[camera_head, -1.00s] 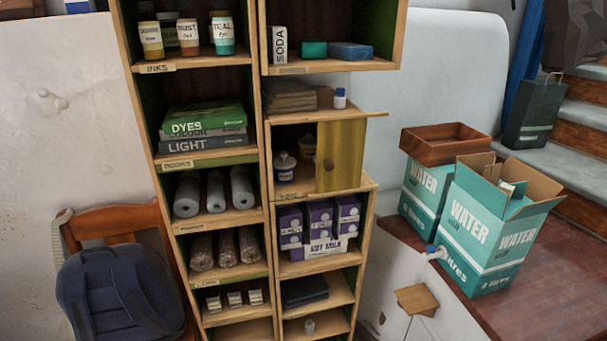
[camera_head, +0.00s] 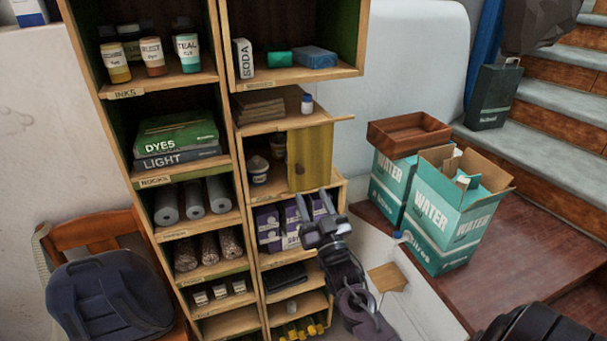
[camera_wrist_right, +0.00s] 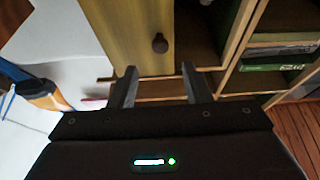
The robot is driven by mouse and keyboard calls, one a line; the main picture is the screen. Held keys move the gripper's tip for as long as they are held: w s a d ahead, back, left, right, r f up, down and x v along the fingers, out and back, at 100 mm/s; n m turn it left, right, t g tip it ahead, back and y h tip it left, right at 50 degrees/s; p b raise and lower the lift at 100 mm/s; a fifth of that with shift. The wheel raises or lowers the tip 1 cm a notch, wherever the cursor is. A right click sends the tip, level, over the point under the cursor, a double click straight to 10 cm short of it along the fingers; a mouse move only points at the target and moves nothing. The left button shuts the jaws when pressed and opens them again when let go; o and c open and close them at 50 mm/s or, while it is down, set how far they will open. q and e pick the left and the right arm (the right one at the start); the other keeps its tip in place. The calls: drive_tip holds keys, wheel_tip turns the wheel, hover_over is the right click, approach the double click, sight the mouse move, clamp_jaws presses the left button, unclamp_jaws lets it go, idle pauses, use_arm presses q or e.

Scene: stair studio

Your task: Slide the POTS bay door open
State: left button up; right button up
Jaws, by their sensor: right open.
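The yellow-green door (camera_head: 310,158) covers the right part of a bay in the right shelf column. White pots (camera_head: 258,169) show in the open left part of that bay. In the right wrist view, the door (camera_wrist_right: 130,35) carries a dark round knob (camera_wrist_right: 160,43). My right gripper (camera_head: 315,204) is open and empty, just below the door in the head view. In the wrist view its fingertips (camera_wrist_right: 158,70) point toward the knob, one on either side of its line, apart from it. My left gripper is out of view.
Purple cartons (camera_head: 268,225) fill the bay below, partly behind my right gripper. A small blue-capped bottle (camera_head: 307,104) stands on the shelf above the door. Water boxes (camera_head: 455,210) and a wooden tray (camera_head: 408,134) stand to the right.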

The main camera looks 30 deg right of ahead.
sight(301, 173)
drive_tip(key=p+x, duration=0.2)
drive_tip(key=x, duration=0.5)
drive_tip(key=shift+w+f, duration=0.1)
drive_tip(key=shift+f, duration=0.05)
clamp_jaws()
